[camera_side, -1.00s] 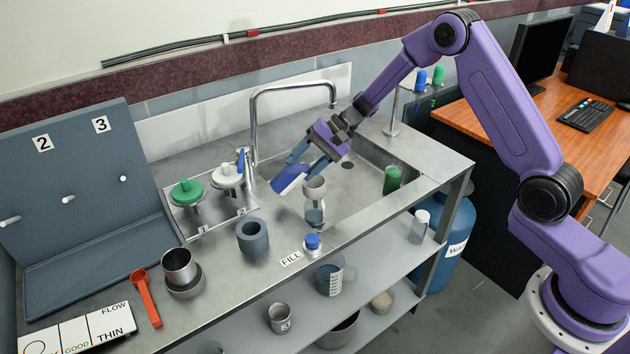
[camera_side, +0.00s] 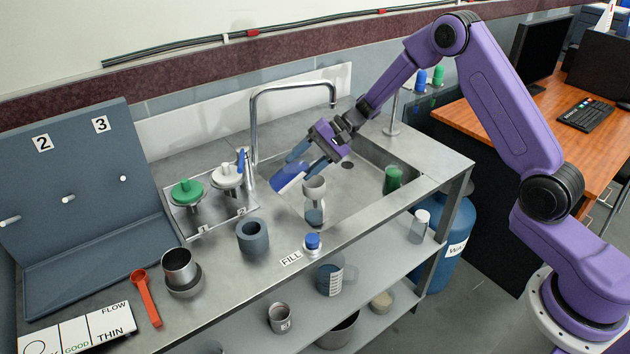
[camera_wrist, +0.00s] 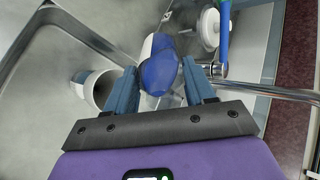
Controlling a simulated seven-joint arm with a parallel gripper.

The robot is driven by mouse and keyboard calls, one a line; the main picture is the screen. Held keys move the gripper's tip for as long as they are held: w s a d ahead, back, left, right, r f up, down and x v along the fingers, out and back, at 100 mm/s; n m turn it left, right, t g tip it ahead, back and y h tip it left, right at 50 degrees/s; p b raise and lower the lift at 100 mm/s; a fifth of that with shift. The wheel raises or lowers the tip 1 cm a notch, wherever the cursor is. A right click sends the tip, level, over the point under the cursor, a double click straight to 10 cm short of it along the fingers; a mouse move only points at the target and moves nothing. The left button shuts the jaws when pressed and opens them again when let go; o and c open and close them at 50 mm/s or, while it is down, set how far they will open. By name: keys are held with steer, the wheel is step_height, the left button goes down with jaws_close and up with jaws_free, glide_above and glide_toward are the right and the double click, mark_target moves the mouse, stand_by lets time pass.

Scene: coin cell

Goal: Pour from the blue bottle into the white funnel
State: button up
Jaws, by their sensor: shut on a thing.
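My gripper (camera_side: 308,160) is shut on the blue bottle (camera_side: 288,177), which has a white patch. The bottle is strongly tilted above the sink area, its far end down to the left. In the wrist view, the bottle (camera_wrist: 160,72) lies between both fingers. A white round piece (camera_side: 227,177) sits in the rack. I cannot see any liquid stream.
A green round piece (camera_side: 187,192) stands beside the white one. The tap (camera_side: 254,125) rises behind the bottle. A grey ring holder (camera_side: 252,237) and a small blue-capped bottle (camera_side: 312,243) stand in front. A green beaker (camera_side: 392,179) is at the right.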

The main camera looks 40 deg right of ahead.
steer(key=shift+r+t+y, duration=0.3)
steer(key=shift+t+y, duration=0.2)
steer(key=shift+y, duration=0.6)
stand_by(2.4)
steer(key=shift+f+t+y, duration=0.3)
steer(key=shift+f+y, duration=0.25)
steer(key=shift+y, duration=0.35)
stand_by(1.5)
steer(key=shift+r+y, duration=0.1)
steer(key=shift+y, duration=0.3)
stand_by(1.6)
